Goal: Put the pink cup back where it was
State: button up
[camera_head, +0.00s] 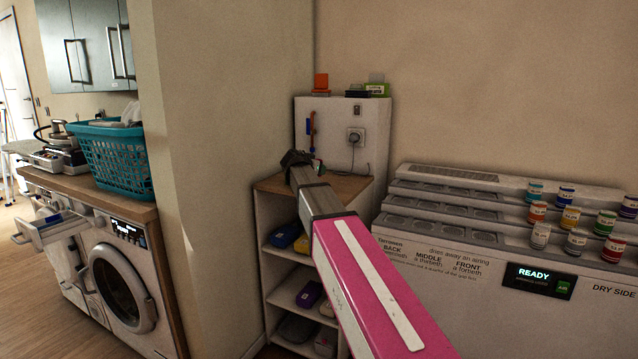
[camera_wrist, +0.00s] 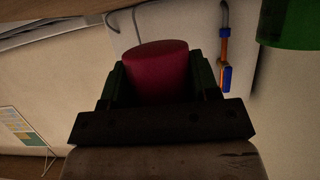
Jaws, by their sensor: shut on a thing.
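The pink cup (camera_wrist: 158,62) shows dark red-pink in the wrist view, between the two dark fingers of my gripper (camera_wrist: 160,85). My gripper is shut on it. In the head view my gripper (camera_head: 301,163) is over the wooden top of a small open shelf unit, and the cup is hidden behind it. Whether the cup touches the wooden top cannot be told. A white stepped rack (camera_head: 440,212) stands to the right, with labels reading BACK, MIDDLE and FRONT.
A white panel with a socket (camera_head: 356,137) stands behind the wooden top (camera_head: 345,186). Boxes (camera_head: 377,90) sit above it. A green object (camera_wrist: 288,22) is near my gripper in the wrist view. A wall corner (camera_head: 225,180) stands close on the left.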

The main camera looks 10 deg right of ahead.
jog(key=shift+s+d+f, duration=0.15)
jog(key=shift+d+f, duration=0.45)
jog(key=shift+d, duration=0.2)
jog(key=shift+f, duration=1.9)
jog(key=o, duration=1)
jog(key=shift+c, duration=0.2)
jog(key=v, duration=1.2)
